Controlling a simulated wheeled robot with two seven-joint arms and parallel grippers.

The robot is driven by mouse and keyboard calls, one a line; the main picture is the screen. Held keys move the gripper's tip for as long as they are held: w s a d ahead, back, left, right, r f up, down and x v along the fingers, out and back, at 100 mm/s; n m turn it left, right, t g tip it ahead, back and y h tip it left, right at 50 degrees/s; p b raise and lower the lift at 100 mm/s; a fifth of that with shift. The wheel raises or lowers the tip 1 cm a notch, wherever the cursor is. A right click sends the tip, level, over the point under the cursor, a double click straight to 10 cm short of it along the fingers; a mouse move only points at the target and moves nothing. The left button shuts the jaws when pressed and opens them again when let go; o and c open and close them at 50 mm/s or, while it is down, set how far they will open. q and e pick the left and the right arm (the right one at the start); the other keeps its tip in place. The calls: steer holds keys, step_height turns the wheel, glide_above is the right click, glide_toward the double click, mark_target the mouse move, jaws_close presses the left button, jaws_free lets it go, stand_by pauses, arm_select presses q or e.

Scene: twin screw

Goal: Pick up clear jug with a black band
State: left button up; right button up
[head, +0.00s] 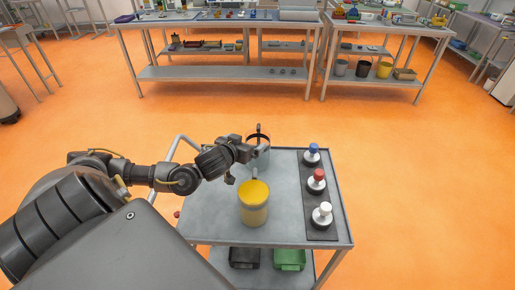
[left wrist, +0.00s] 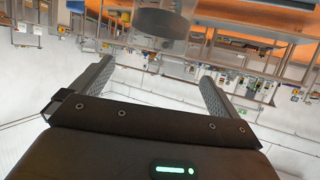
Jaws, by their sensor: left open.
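The clear jug with a black band (head: 262,160) stands upright at the far side of the grey cart top. My left gripper (head: 243,156) is just to its left in the head view and hides part of it. In the left wrist view the clear jug (left wrist: 165,18) shows upside down at the top edge, its dark band visible and partly cut off. It is beyond the tips of the open fingers (left wrist: 157,72), with nothing between them. Whether a finger touches the jug cannot be told. My right gripper is not in view.
A yellow jug (head: 253,205) stands on the cart (head: 217,223) nearer me, close to my left gripper. Blue, red and white-topped items (head: 316,182) stand on a dark strip at the right. Black and green bins (head: 290,259) sit below. Workbenches (head: 220,73) stand beyond open orange floor.

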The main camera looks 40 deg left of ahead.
mark_target(263, 132)
arm_select(q)
steer(key=p+x, duration=0.1)
steer(key=x, duration=0.2)
steer(key=p+x, duration=0.1)
steer(key=x, duration=0.2)
steer(key=p+x, duration=0.1)
steer(key=x, duration=0.2)
steer(key=shift+d, duration=0.4)
steer(key=shift+w+f, duration=0.25)
steer(key=c, duration=1.2)
steer(key=shift+a, duration=0.1)
steer(key=shift+c, duration=0.2)
steer(key=shift+r, duration=0.1)
